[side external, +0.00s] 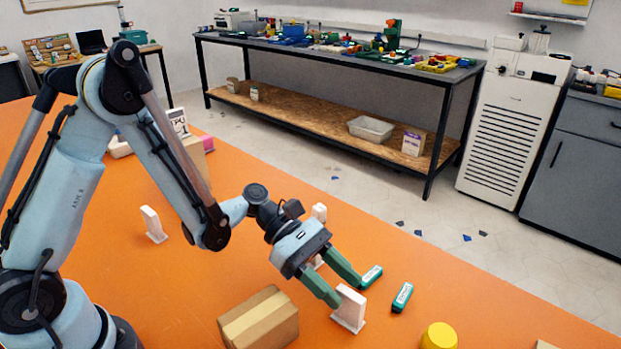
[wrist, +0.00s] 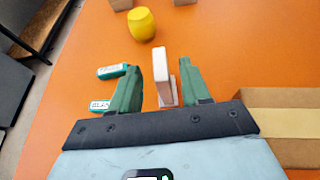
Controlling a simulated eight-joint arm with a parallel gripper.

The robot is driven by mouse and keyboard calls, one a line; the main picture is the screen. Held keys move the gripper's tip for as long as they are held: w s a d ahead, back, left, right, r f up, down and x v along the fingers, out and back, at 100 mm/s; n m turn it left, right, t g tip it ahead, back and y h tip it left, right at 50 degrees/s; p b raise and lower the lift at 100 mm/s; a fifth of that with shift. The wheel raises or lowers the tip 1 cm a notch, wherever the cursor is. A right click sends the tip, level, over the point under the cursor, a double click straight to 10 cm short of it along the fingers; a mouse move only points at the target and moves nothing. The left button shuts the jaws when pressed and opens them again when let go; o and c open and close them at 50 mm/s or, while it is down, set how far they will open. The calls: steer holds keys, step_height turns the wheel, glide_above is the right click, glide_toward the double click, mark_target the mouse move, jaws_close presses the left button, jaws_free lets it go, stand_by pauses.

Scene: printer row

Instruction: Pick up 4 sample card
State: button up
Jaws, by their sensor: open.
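A white upright card (side external: 349,308) stands on a small foot on the orange table. My gripper (side external: 348,291) is open and reaches down beside this card.
A taped cardboard box (side external: 262,322) lies close to the gripper's near side. Two small green labelled blocks (side external: 371,276) (side external: 402,297) lie right of the card. A yellow barrel-shaped object (side external: 438,336) stands at the front right. The table between the left card and the gripper is mostly clear.

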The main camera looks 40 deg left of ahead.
mark_target(349, 308)
steer(key=x, duration=0.3)
steer(key=shift+d+f, duration=0.1)
jaws_close()
stand_by(0.4)
